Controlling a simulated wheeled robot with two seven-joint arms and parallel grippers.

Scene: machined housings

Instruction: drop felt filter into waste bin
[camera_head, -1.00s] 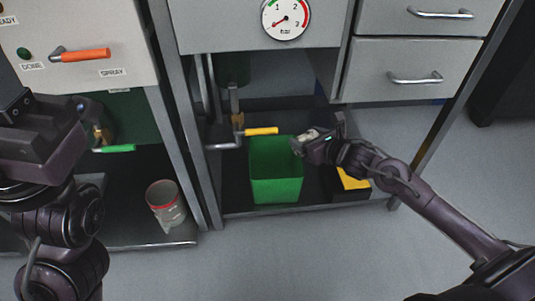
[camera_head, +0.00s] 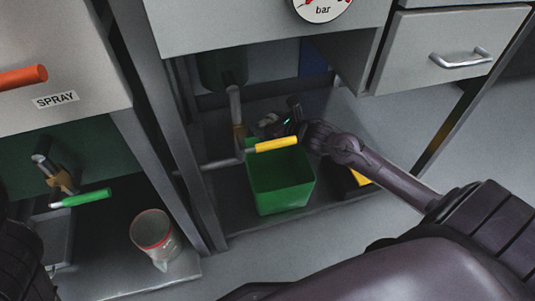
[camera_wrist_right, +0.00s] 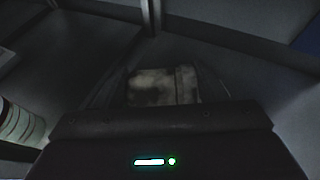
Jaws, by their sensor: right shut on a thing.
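The green waste bin (camera_head: 282,190) stands open on the low shelf under the middle cabinet. My right gripper (camera_head: 272,121) is behind and above the bin's back rim, close to the yellow valve handle. In the right wrist view, my right gripper (camera_wrist_right: 163,98) is shut on a pale, stained grey block, the felt filter (camera_wrist_right: 163,86). The filter looks small and is hard to make out in the head view. Of my left arm only a dark part shows at the lower left edge; its gripper is out of view.
A yellow-handled valve (camera_head: 276,145) on a pipe juts over the bin's back left rim. A black and yellow box (camera_head: 350,182) lies right of the bin. A red-rimmed container (camera_head: 153,232) and green handle (camera_head: 82,198) are at left.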

